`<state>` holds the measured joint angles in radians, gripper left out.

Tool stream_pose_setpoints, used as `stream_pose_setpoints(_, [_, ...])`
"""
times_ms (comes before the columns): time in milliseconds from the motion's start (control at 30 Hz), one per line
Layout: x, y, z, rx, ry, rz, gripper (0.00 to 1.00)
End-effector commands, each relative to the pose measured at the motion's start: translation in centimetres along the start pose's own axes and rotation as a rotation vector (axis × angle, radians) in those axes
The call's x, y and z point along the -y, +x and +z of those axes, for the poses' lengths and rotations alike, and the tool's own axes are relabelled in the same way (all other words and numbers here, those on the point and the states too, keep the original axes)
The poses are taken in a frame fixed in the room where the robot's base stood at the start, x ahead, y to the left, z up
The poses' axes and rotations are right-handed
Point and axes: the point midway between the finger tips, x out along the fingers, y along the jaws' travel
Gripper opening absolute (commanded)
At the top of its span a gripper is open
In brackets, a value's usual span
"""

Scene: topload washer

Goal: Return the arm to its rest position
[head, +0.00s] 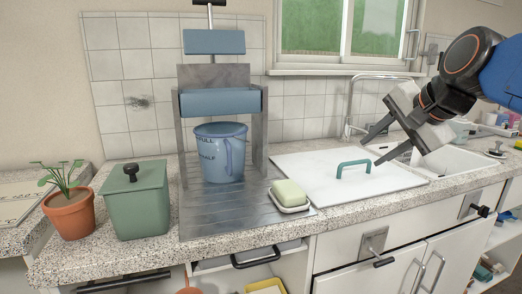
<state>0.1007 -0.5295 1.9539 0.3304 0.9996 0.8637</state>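My arm reaches in from the upper right in the head view. My gripper (371,153) hangs above the white board with the teal handle. Its two dark fingers point down and left and stand apart, with nothing between them. The fingertips appear close to the teal handle (353,165) in the picture, but I cannot tell the exact gap.
The white board (310,182) lies over the counter beside the sink (466,160). Left of it are a soap bar (289,192) on a dish, a blue bucket (222,158) under a frame, a green lidded box (136,205) and a potted plant (70,215). A drawer (250,262) is partly open.

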Motion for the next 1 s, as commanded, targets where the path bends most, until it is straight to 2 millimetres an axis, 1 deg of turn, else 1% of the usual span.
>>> stream_pose_setpoints(33, [-2.9, 0.9, 1.1, 0.004, -0.086, 0.038, 0.36])
stream_pose_setpoints(67, [-4.5, 1.5, 1.7, 0.007, -0.144, 0.060, 0.36])
stream_pose_setpoints(100, [-6.8, 2.2, 2.5, 0.013, -0.221, 0.091, 0.36])
stream_pose_setpoints(167, [-10.2, 3.3, 3.6, 0.024, -0.336, 0.136, 0.36])
stream_pose_setpoints(200, [-12.5, 3.9, 4.3, 0.034, -0.413, 0.165, 0.36])
stream_pose_setpoints(267, [-15.9, 4.8, 5.5, 0.053, -0.530, 0.206, 0.36])
stream_pose_setpoints(300, [-18.1, 5.4, 6.1, 0.067, -0.606, 0.233, 0.36])
stream_pose_setpoints(367, [-21.3, 6.2, 7.1, 0.091, -0.714, 0.269, 0.36])
stream_pose_setpoints(400, [-23.3, 6.6, 7.7, 0.107, -0.781, 0.291, 0.36])
stream_pose_setpoints(500, [-27.3, 7.5, 8.8, 0.145, -0.920, 0.333, 0.36])
stream_pose_setpoints(600, [-30.0, 8.1, 9.6, 0.175, -1.015, 0.360, 0.36])
stream_pose_setpoints(700, [-31.3, 8.3, 9.9, 0.190, -1.064, 0.374, 0.36])
stream_pose_setpoints(800, [-31.7, 8.4, 10.0, 0.195, -1.079, 0.377, 0.36])
stream_pose_setpoints(1000, [-31.6, 8.4, 10.0, 0.194, -1.077, 0.377, 0.36])
